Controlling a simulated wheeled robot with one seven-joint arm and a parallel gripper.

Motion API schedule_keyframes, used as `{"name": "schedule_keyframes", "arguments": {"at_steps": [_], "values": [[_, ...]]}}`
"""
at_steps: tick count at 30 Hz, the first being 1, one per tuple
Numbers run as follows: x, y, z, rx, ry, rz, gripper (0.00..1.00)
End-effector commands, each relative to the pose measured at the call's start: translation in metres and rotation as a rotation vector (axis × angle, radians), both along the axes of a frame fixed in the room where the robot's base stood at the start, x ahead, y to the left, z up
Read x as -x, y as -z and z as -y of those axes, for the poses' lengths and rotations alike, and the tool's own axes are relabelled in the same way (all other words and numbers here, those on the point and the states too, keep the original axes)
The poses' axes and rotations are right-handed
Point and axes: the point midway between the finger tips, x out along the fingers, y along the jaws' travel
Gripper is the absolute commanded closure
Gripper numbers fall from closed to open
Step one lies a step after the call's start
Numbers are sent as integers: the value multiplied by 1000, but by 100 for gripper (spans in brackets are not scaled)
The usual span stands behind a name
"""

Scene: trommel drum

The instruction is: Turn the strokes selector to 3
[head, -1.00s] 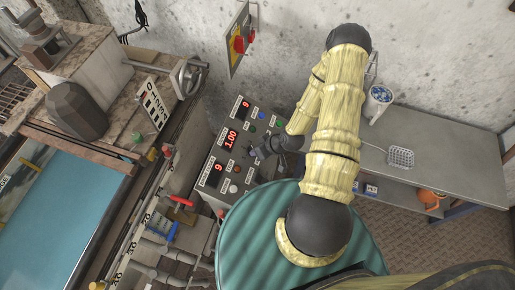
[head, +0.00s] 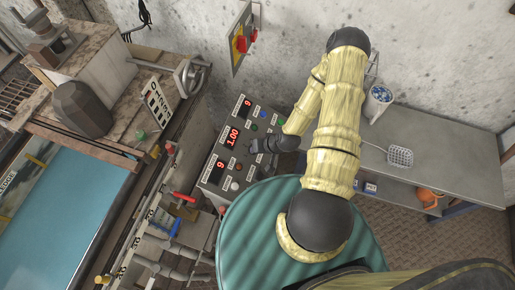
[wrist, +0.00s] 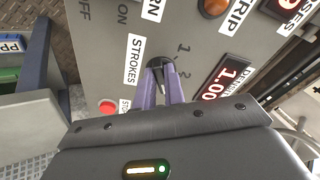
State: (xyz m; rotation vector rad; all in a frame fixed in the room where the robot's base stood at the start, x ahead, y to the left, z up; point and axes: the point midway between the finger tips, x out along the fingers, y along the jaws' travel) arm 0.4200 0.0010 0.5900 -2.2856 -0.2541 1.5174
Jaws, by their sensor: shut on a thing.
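The strokes selector (wrist: 158,62) is a small dark round knob on the grey control panel, beside the white STROKES label (wrist: 134,60) in the wrist view. The numerals 1 and 2 (wrist: 186,54) are printed to its right; the mark below them is too small to read surely. My gripper (wrist: 162,85) has its two purple fingers shut on the knob, one on either side. The fingers hide part of the knob, so its pointer cannot be read. In the head view my gripper (head: 252,147) is at the middle of the panel.
The control panel (head: 208,178) has red displays reading 9, 1.00 and 9. A red button (wrist: 107,107) and an orange TRIP lamp (wrist: 215,7) are close to the knob. A green ribbed drum (head: 245,230) stands below my arm. A grey bench (head: 440,145) is at right.

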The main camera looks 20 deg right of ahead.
Motion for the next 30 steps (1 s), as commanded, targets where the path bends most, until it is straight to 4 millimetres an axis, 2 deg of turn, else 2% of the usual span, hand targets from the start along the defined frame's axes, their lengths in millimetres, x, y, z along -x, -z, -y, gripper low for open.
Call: {"name": "schedule_keyframes", "arguments": {"at_steps": [6,7,10,22,26,30], "values": [[-2,-1,1,1,4,6,100],[-2,-1,1,1,4,6,87],[-2,-1,1,1,3,5,68],[1,-5,2,1,1,3,67],[7,-18,8,2,1,4,67],[17,-39,17,2,3,3,67]]}}
